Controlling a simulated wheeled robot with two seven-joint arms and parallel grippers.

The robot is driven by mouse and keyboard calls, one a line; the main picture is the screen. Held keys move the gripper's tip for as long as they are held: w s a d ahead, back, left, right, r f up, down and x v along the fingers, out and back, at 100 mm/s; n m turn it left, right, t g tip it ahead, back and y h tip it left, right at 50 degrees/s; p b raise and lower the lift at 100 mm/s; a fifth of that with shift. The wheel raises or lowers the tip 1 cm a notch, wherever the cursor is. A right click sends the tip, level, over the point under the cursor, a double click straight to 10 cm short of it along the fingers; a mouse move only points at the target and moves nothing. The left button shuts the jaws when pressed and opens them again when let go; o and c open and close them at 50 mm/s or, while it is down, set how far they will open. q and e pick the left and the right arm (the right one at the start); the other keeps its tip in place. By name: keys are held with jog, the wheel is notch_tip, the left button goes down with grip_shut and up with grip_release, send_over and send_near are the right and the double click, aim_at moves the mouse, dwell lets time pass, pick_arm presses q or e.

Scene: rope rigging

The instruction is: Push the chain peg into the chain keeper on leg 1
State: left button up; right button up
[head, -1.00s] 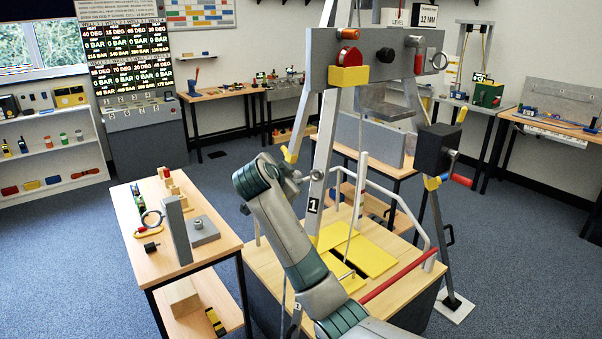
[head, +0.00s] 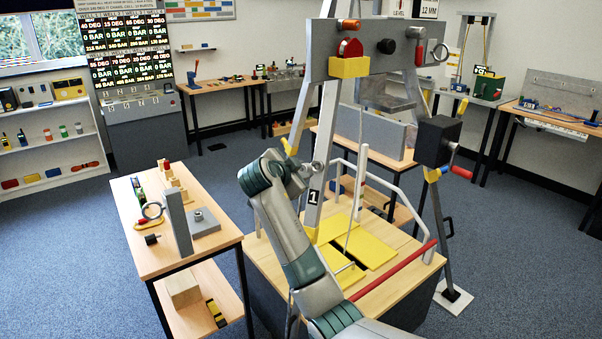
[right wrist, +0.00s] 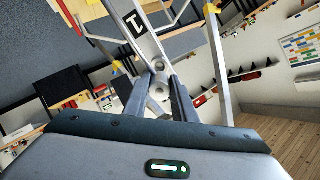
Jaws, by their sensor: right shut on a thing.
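Leg 1 (head: 313,197) is the pale grey tower leg with a black "1" tag. It also runs down behind the fingertips in the right wrist view (right wrist: 147,45). My right gripper (right wrist: 158,100) is shut on a small grey piece, which I take to be the chain peg (right wrist: 157,107), mostly hidden between the fingers. Just beyond the fingertips, grey round fittings (right wrist: 158,66) sit at the leg, apparently the chain keeper. I cannot tell whether the peg touches them. In the head view, my right gripper (head: 297,178) is beside leg 1, partly hidden by its arm. My left gripper is not in view.
The wooden platform (head: 272,265) has yellow panels, white rails and a red bar (head: 395,270). A wooden side table (head: 150,258) with small parts stands to the left.

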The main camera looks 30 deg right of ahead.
jog(key=shift+b+x, duration=1.05)
jog(key=shift+x, duration=1.2)
jog(key=shift+b, duration=0.35)
jog(key=shift+b+x, duration=0.6)
jog(key=shift+x, duration=0.65)
dwell(0.6)
jog(key=o, duration=1.2)
jog(key=shift+c, duration=0.2)
